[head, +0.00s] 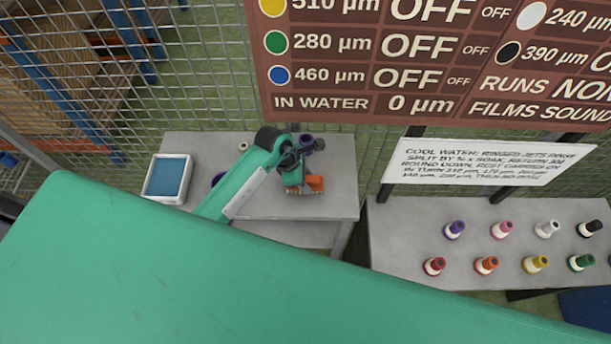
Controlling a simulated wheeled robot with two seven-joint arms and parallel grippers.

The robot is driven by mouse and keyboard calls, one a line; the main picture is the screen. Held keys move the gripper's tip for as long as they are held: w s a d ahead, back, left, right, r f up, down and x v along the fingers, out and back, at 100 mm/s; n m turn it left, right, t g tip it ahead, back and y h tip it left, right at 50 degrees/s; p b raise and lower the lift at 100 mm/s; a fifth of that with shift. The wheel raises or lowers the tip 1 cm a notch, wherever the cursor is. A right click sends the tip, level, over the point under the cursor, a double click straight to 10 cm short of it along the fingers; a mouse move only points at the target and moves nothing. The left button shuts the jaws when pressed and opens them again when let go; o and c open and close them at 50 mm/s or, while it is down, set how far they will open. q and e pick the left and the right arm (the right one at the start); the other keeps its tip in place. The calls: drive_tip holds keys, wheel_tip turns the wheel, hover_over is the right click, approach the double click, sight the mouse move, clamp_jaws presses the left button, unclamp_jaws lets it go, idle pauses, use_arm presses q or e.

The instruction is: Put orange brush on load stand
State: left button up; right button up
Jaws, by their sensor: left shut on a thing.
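An orange brush (316,184), a small blocky piece, is at the right part of the left grey table. My left gripper (296,185) is shut on it, and the gripper's dark body hides part of it. I cannot tell whether the brush touches the table top. No label marks the load stand, so I cannot tell which piece it is. My right gripper is not in view.
The left grey table (330,205) also holds a white tray (152,194) with blue inside and a small cream ring (243,146). The right grey table (400,235) holds several coloured ringed pieces, one orange (487,264). A wire fence and signboard (430,103) stand behind.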

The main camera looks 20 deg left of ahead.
use_arm(q)
drive_tip(key=shift+f, duration=0.25)
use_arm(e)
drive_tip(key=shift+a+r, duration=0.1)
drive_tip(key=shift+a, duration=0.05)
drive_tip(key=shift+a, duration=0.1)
use_arm(q)
drive_tip(key=shift+f, duration=0.2)
drive_tip(key=o, duration=0.9)
drive_tip(key=shift+r, duration=0.1)
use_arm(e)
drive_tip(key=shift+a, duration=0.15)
